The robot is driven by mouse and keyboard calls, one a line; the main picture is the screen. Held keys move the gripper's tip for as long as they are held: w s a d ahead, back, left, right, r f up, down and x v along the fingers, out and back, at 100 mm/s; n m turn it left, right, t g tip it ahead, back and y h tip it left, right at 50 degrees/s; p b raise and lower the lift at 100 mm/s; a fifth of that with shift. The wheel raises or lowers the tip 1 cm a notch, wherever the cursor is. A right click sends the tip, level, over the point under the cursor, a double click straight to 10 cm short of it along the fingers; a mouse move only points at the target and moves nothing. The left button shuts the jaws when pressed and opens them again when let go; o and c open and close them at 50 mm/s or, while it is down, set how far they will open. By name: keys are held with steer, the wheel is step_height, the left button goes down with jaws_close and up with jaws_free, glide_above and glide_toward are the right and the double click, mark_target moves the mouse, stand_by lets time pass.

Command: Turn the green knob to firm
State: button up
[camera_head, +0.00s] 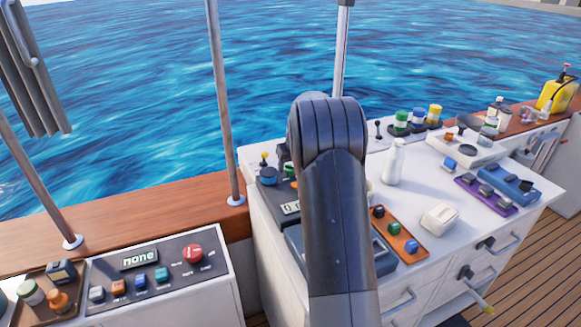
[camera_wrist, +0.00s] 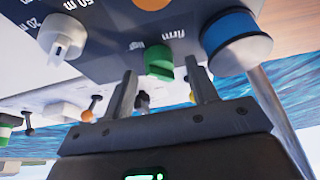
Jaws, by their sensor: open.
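The green knob (camera_wrist: 158,63) is in the middle of the wrist view, on a dark panel (camera_wrist: 108,50), below the printed word "firm". A second label beside it is too small to read surely. My gripper (camera_wrist: 160,67) is open, with one finger on each side of the knob in the picture. I cannot tell whether the fingers touch it.
A large blue knob (camera_wrist: 235,38) is close to the right finger. A white knob (camera_wrist: 62,35) with metre markings is at the left, and an orange knob (camera_wrist: 152,4) is at the top edge. A white bottle (camera_head: 394,163) stands on the white console.

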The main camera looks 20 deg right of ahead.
steer(key=shift+w+f, duration=0.2)
steer(key=shift+f, duration=0.3)
steer(key=c, duration=1)
